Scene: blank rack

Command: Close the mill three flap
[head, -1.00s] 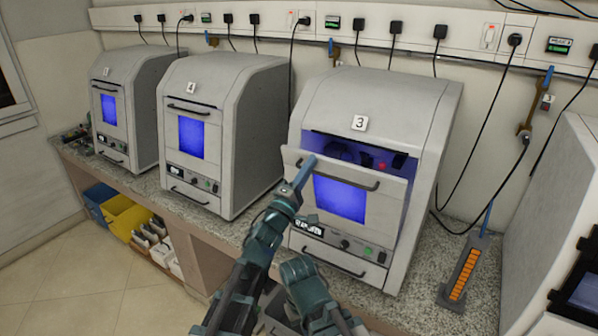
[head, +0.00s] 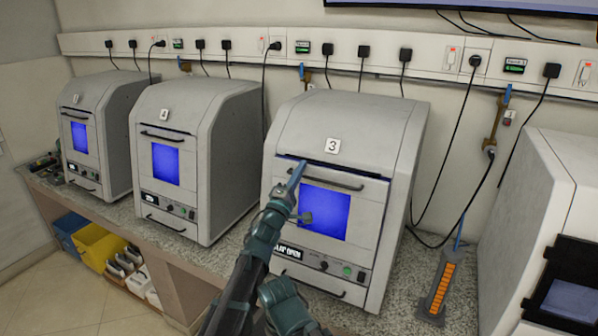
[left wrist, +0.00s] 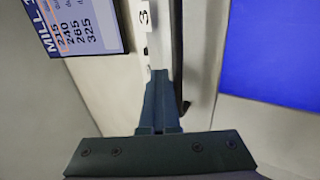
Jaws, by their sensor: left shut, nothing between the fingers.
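Mill three is the grey cabinet with the "3" label (head: 332,146). Its front flap (head: 362,200), with a dark bar handle (head: 334,179) and a lit blue window, stands almost flush with the front. A thin dark blue gap shows along its top edge. The display (head: 289,251) below seems to read "FLAP OPEN". My left gripper (head: 297,173) is shut and empty, its tips at the flap's upper left, by the handle's left end. The left wrist view shows the shut fingers (left wrist: 158,98) close to the flap's edge; contact is unclear. My right gripper is out of view.
Mill four (head: 195,150) and another similar mill (head: 98,135) stand to the left on the speckled counter. An orange-marked holder (head: 439,287) stands at the right, near hanging cables. A large grey unit (head: 530,210) is at the far right.

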